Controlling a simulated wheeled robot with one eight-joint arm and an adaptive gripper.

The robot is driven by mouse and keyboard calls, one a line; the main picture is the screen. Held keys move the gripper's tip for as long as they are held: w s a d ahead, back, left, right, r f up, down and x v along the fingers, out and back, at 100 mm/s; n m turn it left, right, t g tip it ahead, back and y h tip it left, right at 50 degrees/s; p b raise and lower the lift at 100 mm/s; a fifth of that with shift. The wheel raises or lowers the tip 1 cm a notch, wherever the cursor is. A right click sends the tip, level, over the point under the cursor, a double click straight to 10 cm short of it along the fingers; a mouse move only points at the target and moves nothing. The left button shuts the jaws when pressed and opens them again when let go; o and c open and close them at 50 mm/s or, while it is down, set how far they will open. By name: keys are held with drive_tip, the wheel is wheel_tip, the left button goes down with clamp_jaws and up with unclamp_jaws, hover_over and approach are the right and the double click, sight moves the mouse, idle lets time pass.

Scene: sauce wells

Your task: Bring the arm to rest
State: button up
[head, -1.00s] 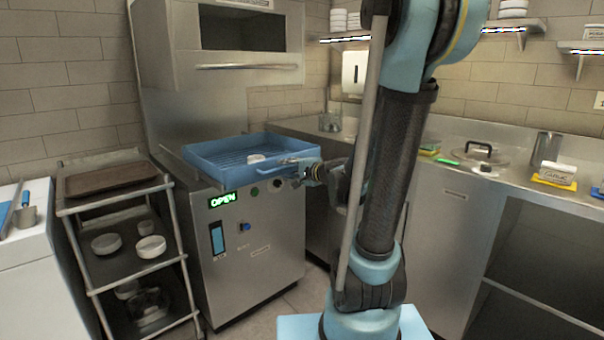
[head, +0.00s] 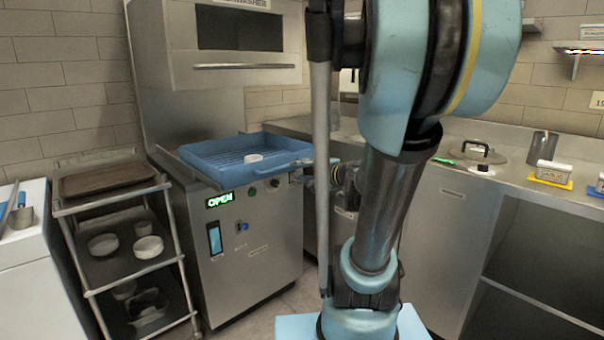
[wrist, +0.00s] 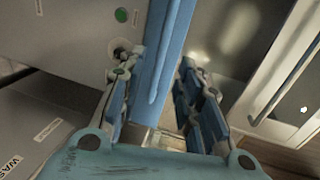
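My gripper (wrist: 155,78) is open in the wrist view, its two fingers spread wide with nothing held between them. In the head view my gripper (head: 338,175) is partly hidden behind my arm, just right of the blue rack. The blue rack (head: 200,163) sits on the steel dishwasher with a small white dish (head: 253,158) in it. The rack's blue side (wrist: 160,65) shows beyond and between my fingers in the wrist view. My arm stands bent in front of the counter.
The dishwasher (head: 260,250) shows a lit OPEN sign, with its hood raised. A cart (head: 110,210) with a brown tray and bowls stands at left. The counter (head: 470,178) at right holds a lid, a metal cup and a label block on a yellow base.

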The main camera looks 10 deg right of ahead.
drive_tip(key=shift+s+d, duration=0.1)
drive_tip(key=shift+s, duration=0.1)
idle(0.3)
drive_tip(key=s+d+f+n+g+h, duration=0.2)
drive_tip(key=s+f+n+g+h, duration=0.5)
drive_tip(key=s+f, duration=0.75)
drive_tip(key=s+d+f+n+g+h, duration=0.1)
drive_tip(key=s+d+n+g+h, duration=0.1)
drive_tip(key=s+d, duration=0.4)
drive_tip(key=shift+s+d+n+g, duration=0.25)
drive_tip(key=shift+d+n+g, duration=0.4)
drive_tip(key=shift+n, duration=0.35)
drive_tip(key=shift+f, duration=0.1)
